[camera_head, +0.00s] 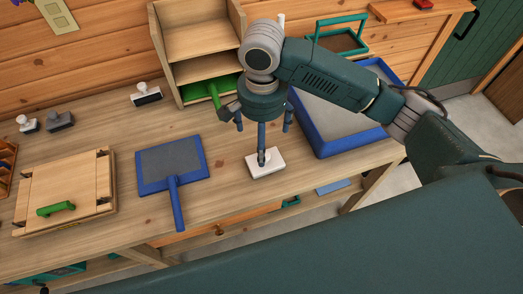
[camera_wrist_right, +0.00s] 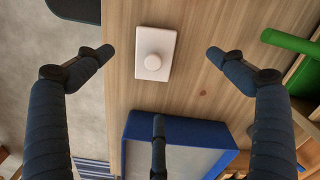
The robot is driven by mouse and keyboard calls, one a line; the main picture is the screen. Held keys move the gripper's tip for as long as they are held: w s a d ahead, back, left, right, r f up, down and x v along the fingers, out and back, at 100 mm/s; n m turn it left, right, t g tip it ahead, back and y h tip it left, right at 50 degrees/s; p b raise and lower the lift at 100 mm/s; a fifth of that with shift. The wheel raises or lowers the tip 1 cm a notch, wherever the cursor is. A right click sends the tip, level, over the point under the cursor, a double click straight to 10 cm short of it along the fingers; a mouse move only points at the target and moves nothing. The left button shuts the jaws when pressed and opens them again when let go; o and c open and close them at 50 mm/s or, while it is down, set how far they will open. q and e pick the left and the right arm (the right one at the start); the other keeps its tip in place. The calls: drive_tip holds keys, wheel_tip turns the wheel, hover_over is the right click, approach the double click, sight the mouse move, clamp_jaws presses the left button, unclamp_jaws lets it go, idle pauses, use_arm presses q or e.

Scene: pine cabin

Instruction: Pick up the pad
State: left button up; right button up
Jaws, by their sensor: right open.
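The pad is a small white rectangular block (camera_head: 265,169) with a round white knob on top, lying flat on the wooden workbench near its front edge. In the right wrist view the pad (camera_wrist_right: 145,70) and its knob (camera_wrist_right: 153,62) show between and beyond my spread fingers. My right gripper (camera_head: 262,135) points down above the pad, its dark blue fingers apart and nothing held. In the head view one finger overlaps the pad and partly hides the knob. My left gripper is not in view.
A blue-framed grey tray (camera_head: 322,146) stands right of the pad. A blue-framed board with a handle (camera_head: 175,203) lies to the left, beside a wooden press-like box (camera_head: 84,184). Behind is a wooden shelf (camera_head: 187,35) with a green-handled thing. Bare bench surrounds the pad.

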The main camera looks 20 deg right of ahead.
sight(266, 155)
drive_tip(key=f, duration=0.1)
drive_tip(key=s+f, duration=0.1)
drive_tip(key=f, duration=0.1)
drive_tip(key=shift+s+f, duration=0.15)
drive_tip(key=shift+s, duration=0.05)
drive_tip(key=shift+w+f, duration=0.15)
drive_tip(key=shift+f, duration=0.15)
drive_tip(key=f, duration=0.1)
drive_tip(key=f+p, duration=0.1)
drive_tip(key=f, duration=0.2)
drive_tip(key=shift+d+f+p, duration=0.2)
drive_tip(key=shift+d+p, duration=0.1)
drive_tip(key=shift+d, duration=0.05)
drive_tip(key=shift+f, duration=0.4)
drive_tip(key=shift+c, duration=0.2)
drive_tip(key=c, duration=1.3)
drive_tip(key=shift+c, duration=0.4)
drive_tip(key=shift+r, duration=0.55)
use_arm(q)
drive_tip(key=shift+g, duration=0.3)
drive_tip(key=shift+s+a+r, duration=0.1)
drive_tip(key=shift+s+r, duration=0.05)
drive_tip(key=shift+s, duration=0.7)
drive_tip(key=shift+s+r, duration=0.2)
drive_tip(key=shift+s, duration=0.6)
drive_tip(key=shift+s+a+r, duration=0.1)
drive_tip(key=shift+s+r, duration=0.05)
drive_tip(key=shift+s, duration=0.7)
use_arm(e)
wheel_tip(266, 155, up, 19)
